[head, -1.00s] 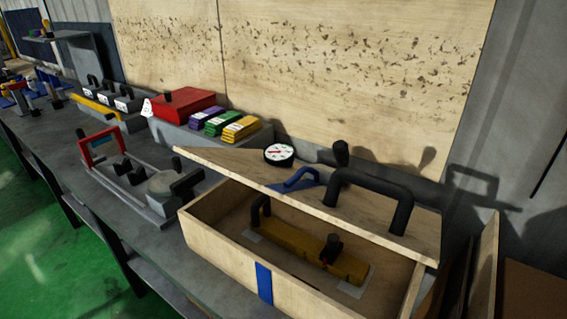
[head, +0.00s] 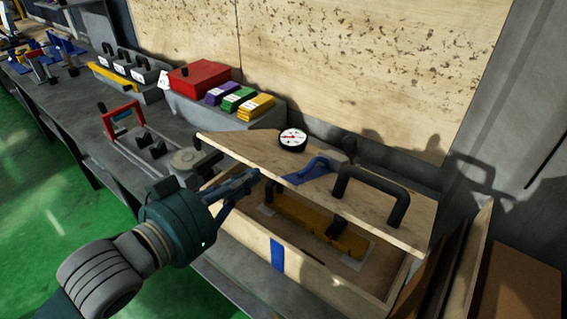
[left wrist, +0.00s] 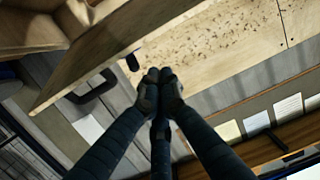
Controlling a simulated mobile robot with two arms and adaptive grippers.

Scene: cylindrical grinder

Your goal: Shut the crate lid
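The wooden crate (head: 312,277) stands on the bench, with a blue strip (head: 277,255) on its front wall. Its lid (head: 322,188) is partly open: it slopes above the box, with a gap at the front through which the inside shows. The lid bears a black handle (head: 372,190). A yellow bar (head: 318,222) with black knobs lies inside. My left gripper (head: 254,178) is at the crate's front left, near the lid's front edge; I cannot tell whether it touches. In the left wrist view its fingertips (left wrist: 160,76) are together with nothing seen between them. My right gripper is out of view.
A grey fixture (head: 186,160) stands left of the crate. A red box (head: 199,77) and coloured packs stand behind. A wooden board (head: 340,60) backs the bench.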

